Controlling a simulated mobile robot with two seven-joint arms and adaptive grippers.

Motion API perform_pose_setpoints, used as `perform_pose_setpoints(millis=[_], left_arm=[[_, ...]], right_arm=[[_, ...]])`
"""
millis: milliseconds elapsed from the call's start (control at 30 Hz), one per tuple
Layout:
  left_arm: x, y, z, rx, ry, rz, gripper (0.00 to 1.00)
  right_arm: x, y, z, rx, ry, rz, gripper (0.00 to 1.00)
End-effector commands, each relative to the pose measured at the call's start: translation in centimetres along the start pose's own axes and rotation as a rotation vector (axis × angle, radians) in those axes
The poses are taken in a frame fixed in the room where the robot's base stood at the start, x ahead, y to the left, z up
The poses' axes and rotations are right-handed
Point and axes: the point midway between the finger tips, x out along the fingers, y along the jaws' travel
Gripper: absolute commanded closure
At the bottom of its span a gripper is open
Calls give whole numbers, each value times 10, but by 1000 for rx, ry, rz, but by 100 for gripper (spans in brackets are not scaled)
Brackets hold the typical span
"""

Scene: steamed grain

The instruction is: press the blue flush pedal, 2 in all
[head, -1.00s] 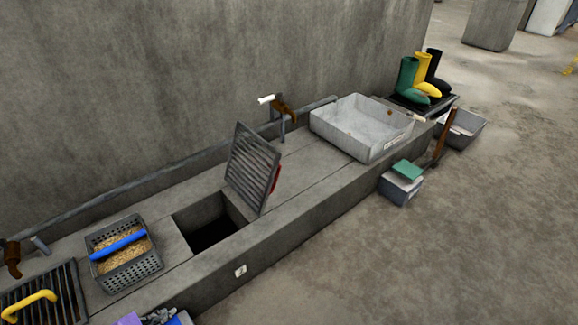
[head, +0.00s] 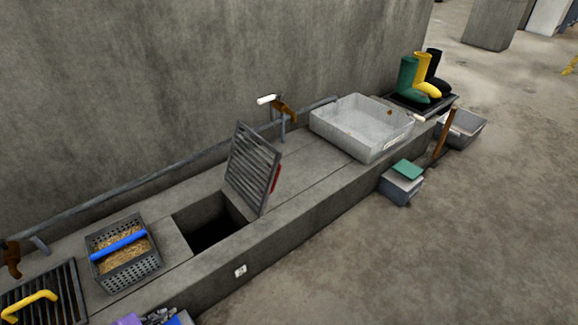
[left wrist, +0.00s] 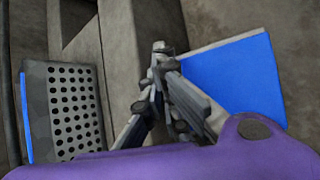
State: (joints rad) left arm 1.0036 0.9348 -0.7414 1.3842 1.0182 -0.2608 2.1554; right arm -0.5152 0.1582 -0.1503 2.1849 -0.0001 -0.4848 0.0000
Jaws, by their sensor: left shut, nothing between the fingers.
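The blue pedal (left wrist: 238,82) is a flat blue plate to the right of my left gripper in the left wrist view. A small blue part also shows at the bottom edge of the head view (head: 186,319), partly cut off. My left gripper (left wrist: 161,60) is shut and empty. Its grey fingers overlap the pedal's left edge in the wrist view; whether they touch it I cannot tell. In the head view the gripper (head: 160,317) is at the bottom edge, in front of the concrete ledge. My right gripper is out of view.
The ledge (head: 300,222) holds a perforated basket of grain (head: 125,270) with a blue handle, an open pit (head: 210,235) with a raised grate (head: 253,168), and a white basin (head: 350,130). A grey box (head: 400,188) stands on the floor.

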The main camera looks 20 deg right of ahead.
Motion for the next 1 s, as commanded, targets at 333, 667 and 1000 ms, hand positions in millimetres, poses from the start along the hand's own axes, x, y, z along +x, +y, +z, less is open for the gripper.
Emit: perform_pose_setpoints(millis=[333,667,1000], left_arm=[[6,-5,-5,-1,0,0,100],[6,-5,-5,0,0,0,100],[9,-7,-7,-1,0,-1,100]], right_arm=[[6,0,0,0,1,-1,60],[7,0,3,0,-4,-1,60],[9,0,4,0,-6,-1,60]])
